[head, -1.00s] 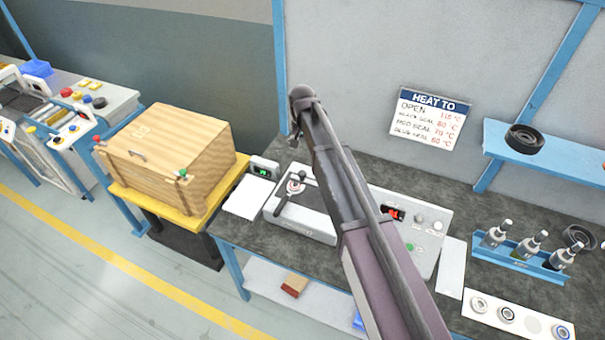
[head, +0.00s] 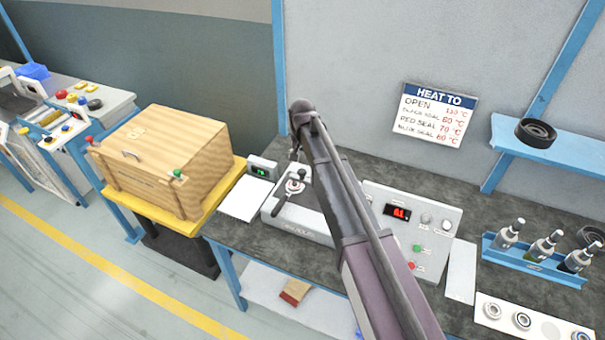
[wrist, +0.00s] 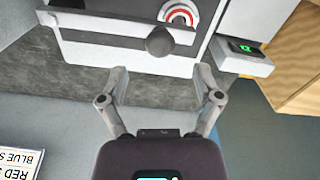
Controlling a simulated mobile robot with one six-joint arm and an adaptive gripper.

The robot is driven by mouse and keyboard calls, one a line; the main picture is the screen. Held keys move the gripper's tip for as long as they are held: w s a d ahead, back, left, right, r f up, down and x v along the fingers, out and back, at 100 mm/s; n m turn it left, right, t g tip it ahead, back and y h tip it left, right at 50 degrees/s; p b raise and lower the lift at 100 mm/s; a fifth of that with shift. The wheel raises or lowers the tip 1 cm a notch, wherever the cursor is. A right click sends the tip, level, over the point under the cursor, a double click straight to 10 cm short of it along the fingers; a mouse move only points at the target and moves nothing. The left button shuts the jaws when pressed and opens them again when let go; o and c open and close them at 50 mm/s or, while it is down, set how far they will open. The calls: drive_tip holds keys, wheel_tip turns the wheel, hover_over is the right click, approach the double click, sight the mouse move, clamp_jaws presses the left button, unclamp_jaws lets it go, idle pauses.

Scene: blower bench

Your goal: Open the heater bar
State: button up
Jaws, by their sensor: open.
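The blower unit (head: 308,223) stands on the grey bench, partly hidden behind my arm in the head view. A red and white round mark (wrist: 180,13) shows beside the bar; the dark handle (head: 280,202) also shows in the head view. My gripper (wrist: 162,72) is open and empty, its fingertips either side of the knob's line and apart from it. In the head view the gripper is mostly hidden by my arm.
A small green display (head: 262,168) stands left of the unit. The control panel (head: 420,225) with red digits is to the right. A wooden crate (head: 165,160) stands at left. A bottle rack (head: 530,262) is at right. The wall sign (head: 437,113) hangs behind.

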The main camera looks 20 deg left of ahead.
sight(302, 171)
drive_tip(key=shift+f+b, duration=1.75)
drive_tip(key=shift+f, duration=0.25)
clamp_jaws()
